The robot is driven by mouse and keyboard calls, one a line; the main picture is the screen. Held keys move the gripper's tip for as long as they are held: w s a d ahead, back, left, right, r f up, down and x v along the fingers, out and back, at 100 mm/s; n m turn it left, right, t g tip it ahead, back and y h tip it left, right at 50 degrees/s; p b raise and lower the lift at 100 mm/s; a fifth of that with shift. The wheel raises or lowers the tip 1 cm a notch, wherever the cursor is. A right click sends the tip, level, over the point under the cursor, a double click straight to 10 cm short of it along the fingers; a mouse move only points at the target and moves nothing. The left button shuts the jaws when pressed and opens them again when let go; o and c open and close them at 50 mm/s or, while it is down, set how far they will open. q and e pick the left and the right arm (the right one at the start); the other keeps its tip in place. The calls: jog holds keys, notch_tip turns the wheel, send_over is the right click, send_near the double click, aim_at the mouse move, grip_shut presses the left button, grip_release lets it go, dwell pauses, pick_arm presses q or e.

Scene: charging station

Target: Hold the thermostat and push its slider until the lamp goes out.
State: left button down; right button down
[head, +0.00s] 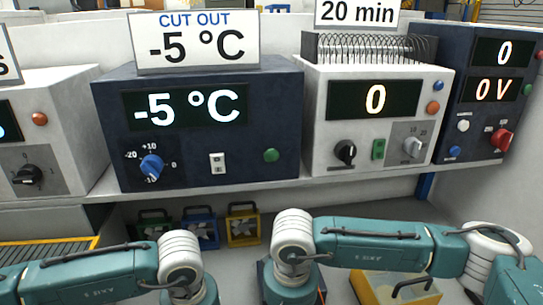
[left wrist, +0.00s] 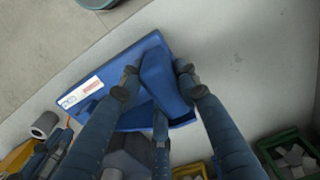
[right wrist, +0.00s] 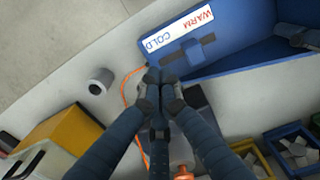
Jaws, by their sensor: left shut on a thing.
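The blue thermostat (left wrist: 108,82) shows in the left wrist view with a white label at one end. My left gripper (left wrist: 158,80) is shut on its raised blue part, with fingers on both sides. In the right wrist view the thermostat (right wrist: 252,62) has a label reading COLD to WARM and a dark slider track with a small knob (right wrist: 193,50). My right gripper (right wrist: 158,88) has its fingertips together beside the thermostat's near edge, below the COLD end. I cannot tell whether it touches. The head view hides both grippers. I cannot pick out a lit lamp with certainty.
An orange cord (right wrist: 126,100) runs on the grey surface. A grey cylinder (right wrist: 100,81) and a yellow case (right wrist: 62,138) stand left of my right gripper. Open bins (right wrist: 290,150) lie at lower right. Instruments, including a dark one (head: 200,124) showing -5 °C, stand on a shelf.

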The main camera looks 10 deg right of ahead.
jog(key=shift+r, duration=2.3)
pick_arm(q)
jog(key=c, duration=1.2)
grip_release()
